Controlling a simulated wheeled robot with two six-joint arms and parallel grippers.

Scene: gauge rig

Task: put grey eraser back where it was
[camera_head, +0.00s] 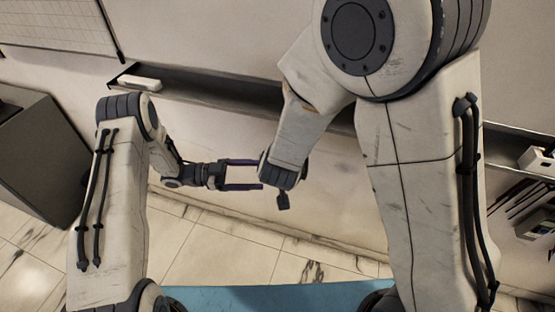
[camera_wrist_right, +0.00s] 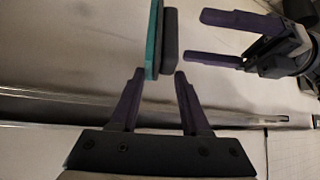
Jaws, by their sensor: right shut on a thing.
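In the right wrist view, the fingers of my right gripper (camera_wrist_right: 159,73) are closed on a block with a dark grey layer and a teal layer, which I take as the grey eraser (camera_wrist_right: 170,42). It stands out beyond the fingertips, and its far end is cut off by the frame. My left gripper (camera_head: 260,175) is open and empty in the head view. It also shows open in the right wrist view (camera_wrist_right: 192,38), close beside the eraser and apart from it. In the head view my right arm hides its gripper and the eraser.
A long dark ledge (camera_head: 225,84) runs along the pale wall, with a white block (camera_head: 140,82) at its left end. A grey cabinet (camera_head: 40,160) stands at the left. A blue surface (camera_head: 270,298) lies at the bottom. A white box (camera_head: 536,160) is at the right.

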